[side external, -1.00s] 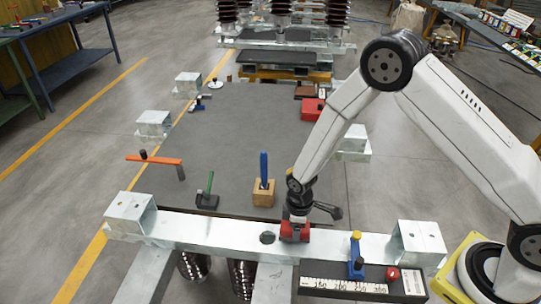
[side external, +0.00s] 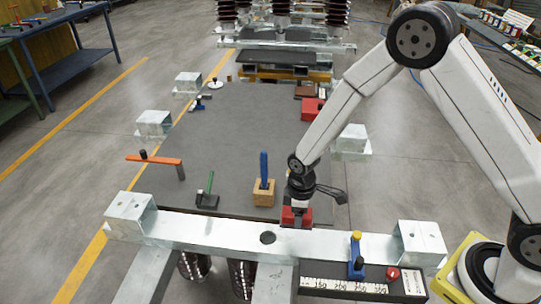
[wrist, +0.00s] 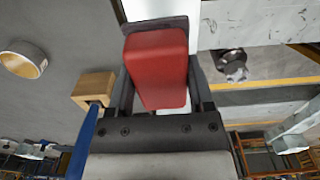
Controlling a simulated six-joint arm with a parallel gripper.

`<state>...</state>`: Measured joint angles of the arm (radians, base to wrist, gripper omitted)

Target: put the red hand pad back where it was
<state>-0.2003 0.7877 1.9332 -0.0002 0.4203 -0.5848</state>
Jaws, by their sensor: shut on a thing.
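The red hand pad (side external: 296,218) is held in my gripper (side external: 298,206), at the far edge of the pale metal beam (side external: 210,230). In the wrist view the pad (wrist: 157,68) is a red block between the two fingers of my gripper (wrist: 160,85), which are shut on it. A dark plate shows at the pad's far end. I cannot tell whether the pad touches the beam or hangs just above it.
A wooden block (side external: 264,198) with an upright blue handle stands left of my gripper. A green-handled tool (side external: 207,198) and an orange bar (side external: 155,160) lie farther left. A blue-and-yellow piece (side external: 356,258) and a red knob (side external: 392,273) are front right. The mat's (side external: 240,130) middle is clear.

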